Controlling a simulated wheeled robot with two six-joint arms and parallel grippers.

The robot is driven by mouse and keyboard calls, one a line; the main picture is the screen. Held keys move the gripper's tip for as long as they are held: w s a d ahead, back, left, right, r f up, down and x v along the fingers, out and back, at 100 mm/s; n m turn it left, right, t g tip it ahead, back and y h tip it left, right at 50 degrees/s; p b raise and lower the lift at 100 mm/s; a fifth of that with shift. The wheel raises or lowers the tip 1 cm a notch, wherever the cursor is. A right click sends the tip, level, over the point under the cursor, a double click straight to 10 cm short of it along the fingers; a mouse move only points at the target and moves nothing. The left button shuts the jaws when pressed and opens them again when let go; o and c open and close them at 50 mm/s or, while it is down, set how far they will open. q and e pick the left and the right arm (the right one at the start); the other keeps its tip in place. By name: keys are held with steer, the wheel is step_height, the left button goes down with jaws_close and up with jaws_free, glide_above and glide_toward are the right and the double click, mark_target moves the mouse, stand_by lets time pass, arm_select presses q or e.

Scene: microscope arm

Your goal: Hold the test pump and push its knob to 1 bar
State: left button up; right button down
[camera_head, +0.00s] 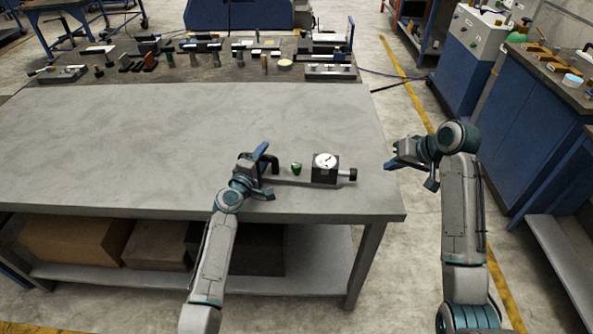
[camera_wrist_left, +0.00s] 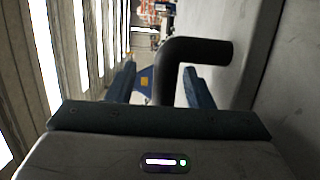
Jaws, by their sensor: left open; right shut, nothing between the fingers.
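The test pump sits on the grey workbench near its front right. Its dark block with a round white gauge (camera_head: 326,161) and a black knob (camera_head: 348,175) on the right side show in the head view. A green part (camera_head: 296,168) stands left of the gauge. My left gripper (camera_head: 263,172) is open at the pump's left end, around or beside the black bent handle (camera_head: 272,160). In the left wrist view the handle (camera_wrist_left: 180,70) passes between the two blue fingers (camera_wrist_left: 160,85); contact is not clear. My right gripper (camera_head: 408,165) is shut and empty, right of the bench, apart from the knob.
The workbench (camera_head: 120,130) is bare to the left and behind the pump. Several small tools and parts (camera_head: 200,55) line its back edge. Boxes (camera_head: 80,240) lie on the lower shelf. A blue cabinet (camera_head: 530,140) stands to the right across a clear floor.

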arm_select(q)
steer(key=v, duration=1.2)
